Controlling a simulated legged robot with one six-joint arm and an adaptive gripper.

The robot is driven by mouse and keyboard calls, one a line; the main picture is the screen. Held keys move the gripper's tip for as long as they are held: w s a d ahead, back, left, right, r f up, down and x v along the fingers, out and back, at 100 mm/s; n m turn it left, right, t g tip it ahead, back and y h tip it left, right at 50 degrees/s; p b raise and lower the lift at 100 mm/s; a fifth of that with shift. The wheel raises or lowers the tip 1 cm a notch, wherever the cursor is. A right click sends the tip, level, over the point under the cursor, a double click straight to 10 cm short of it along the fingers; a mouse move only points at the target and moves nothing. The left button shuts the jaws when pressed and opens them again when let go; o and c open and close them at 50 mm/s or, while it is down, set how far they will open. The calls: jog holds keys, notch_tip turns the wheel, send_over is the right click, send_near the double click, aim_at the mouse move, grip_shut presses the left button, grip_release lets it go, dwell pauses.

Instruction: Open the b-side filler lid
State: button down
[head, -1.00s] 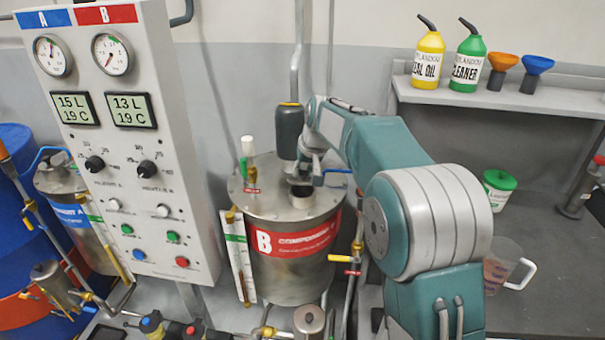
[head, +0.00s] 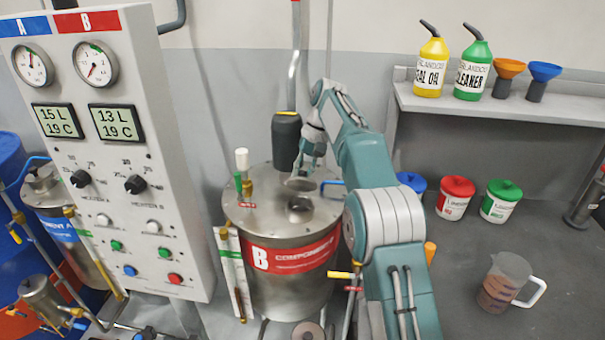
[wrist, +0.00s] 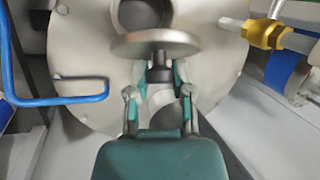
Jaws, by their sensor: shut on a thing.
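The steel B tank (head: 290,281) has a red "B Component" label. Its round filler neck (head: 299,207) on top is uncovered, and the dark opening (wrist: 143,12) shows at the top of the wrist view. The round metal filler lid (head: 299,184) is off the opening, just behind it in the head view. In the wrist view the lid (wrist: 152,46) is seen nearly edge-on, with its dark knob (wrist: 160,66) towards me. My gripper (wrist: 160,80) is shut on that knob; my gripper (head: 307,165) also shows above the tank. Whether the lid touches the tank top is unclear.
A dark cylinder (head: 286,140) stands behind the lid. A white-capped fitting (head: 242,160) is on the tank's left. A blue handle (wrist: 75,100) and brass fitting (wrist: 268,35) flank the gripper. The control panel (head: 130,200) stands left; the bench (head: 460,280) right holds a jug (head: 503,283).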

jog(key=shift+f, duration=0.2)
dwell(0.4)
jog(key=shift+c, duration=2.4)
grip_release()
jog(key=shift+w, duration=0.1)
jog(key=shift+a, duration=0.1)
jog(key=shift+r, duration=0.1)
jog(key=shift+r, duration=0.1)
